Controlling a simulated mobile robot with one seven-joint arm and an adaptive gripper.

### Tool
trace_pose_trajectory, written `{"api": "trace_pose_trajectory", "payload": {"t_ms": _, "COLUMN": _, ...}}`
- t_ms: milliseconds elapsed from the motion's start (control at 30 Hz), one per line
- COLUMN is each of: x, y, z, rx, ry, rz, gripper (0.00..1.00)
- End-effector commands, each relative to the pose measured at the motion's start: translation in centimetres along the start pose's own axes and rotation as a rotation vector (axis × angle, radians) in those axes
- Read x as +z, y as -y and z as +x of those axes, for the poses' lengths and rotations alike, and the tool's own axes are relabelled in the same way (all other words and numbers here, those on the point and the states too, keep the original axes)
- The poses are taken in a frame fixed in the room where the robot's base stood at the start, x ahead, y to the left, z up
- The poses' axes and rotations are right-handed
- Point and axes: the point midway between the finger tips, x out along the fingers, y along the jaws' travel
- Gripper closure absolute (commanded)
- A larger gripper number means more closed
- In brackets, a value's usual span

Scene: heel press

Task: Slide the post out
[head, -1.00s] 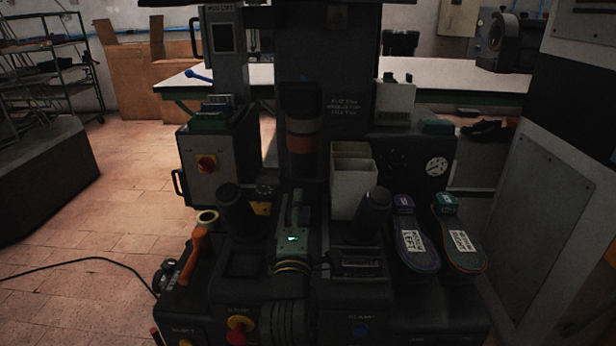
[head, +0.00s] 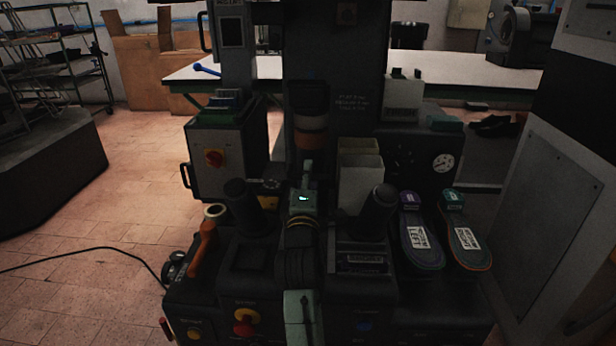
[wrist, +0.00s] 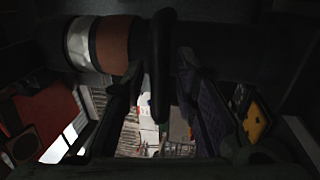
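A dark upright post (head: 308,98) with a pale band and a brown band stands against the machine's central column. In the wrist view the same post (wrist: 118,44) lies across the top of the picture. A dark bar-like handle (wrist: 161,65) sticks out from it. My gripper (wrist: 160,78) is open, with one finger on each side of the handle and gaps between. In the head view my gripper (head: 308,166) is just below the brown band, with its fingertips largely hidden by my wrist. The post's lower end is hidden behind my arm.
Dark cylinders stand to the left (head: 240,207) and right (head: 379,208) of my arm. White bins (head: 358,185) are close on the right. An orange lever (head: 203,250) is at front left. Two insoles (head: 421,246) lie at the right. A control box (head: 222,160) stands at left.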

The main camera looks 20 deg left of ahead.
Motion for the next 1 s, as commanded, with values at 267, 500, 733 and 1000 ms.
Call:
{"api": "trace_pose_trajectory", "payload": {"t_ms": 267, "x": 0.00, "y": 0.00, "z": -0.02, "rx": 0.000, "ry": 0.000, "rz": 0.000, "gripper": 0.94}}
{"api": "trace_pose_trajectory", "payload": {"t_ms": 500, "x": 0.00, "y": 0.01, "z": -0.03, "rx": 0.000, "ry": 0.000, "rz": 0.000, "gripper": 1.00}}
{"api": "trace_pose_trajectory", "payload": {"t_ms": 733, "x": 0.00, "y": 0.02, "z": -0.03, "rx": 0.000, "ry": 0.000, "rz": 0.000, "gripper": 1.00}}
{"api": "trace_pose_trajectory", "payload": {"t_ms": 1000, "x": 0.00, "y": 0.02, "z": -0.03, "rx": -0.001, "ry": 0.000, "rz": 0.000, "gripper": 1.00}}
